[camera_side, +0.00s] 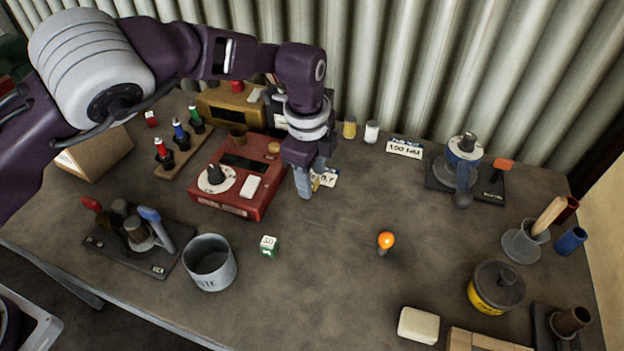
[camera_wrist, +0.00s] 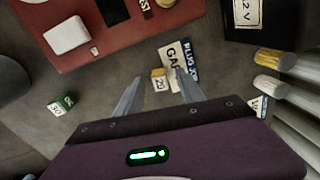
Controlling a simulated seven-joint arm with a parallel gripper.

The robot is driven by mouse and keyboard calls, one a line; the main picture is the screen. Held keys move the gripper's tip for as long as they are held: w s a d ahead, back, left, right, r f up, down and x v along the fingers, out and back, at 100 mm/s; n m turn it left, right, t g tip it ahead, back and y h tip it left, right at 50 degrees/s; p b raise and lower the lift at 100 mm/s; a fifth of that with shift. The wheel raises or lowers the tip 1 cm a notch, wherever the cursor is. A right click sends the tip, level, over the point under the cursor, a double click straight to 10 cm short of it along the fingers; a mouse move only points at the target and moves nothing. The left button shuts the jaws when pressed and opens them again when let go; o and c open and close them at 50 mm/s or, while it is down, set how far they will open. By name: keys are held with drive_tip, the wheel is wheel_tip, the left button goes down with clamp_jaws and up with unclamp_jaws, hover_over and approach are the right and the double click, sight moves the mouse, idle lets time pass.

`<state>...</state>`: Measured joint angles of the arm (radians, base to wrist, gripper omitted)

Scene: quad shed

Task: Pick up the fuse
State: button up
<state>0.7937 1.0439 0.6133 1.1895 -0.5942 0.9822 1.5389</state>
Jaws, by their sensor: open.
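A small yellow block marked 20 (camera_wrist: 159,79), which looks like a fuse, lies on the bench. In the wrist view it appears between the tips of my gripper (camera_wrist: 158,75), whose fingers are apart and hold nothing. In the side view my gripper (camera_side: 308,188) points down just right of the red box, and its finger mostly hides the yellow block (camera_side: 317,185). I cannot tell the height of the tips above the bench. A second fuse-like block, white and green and marked 30 (camera_side: 268,245), lies in front of the red box; it also shows in the wrist view (camera_wrist: 62,104).
The red box (camera_side: 213,208) with a dial stands close left of my gripper. A lettered card (camera_wrist: 172,58) lies beside the yellow block. Yellow (camera_side: 349,129) and white (camera_side: 371,132) cylinders stand behind. A grey cup (camera_side: 222,275) stands in front. An orange-topped item (camera_side: 385,241) stands on open bench to the right.

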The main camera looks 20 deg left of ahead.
drive_tip(key=shift+f, duration=0.25)
clamp_jaws()
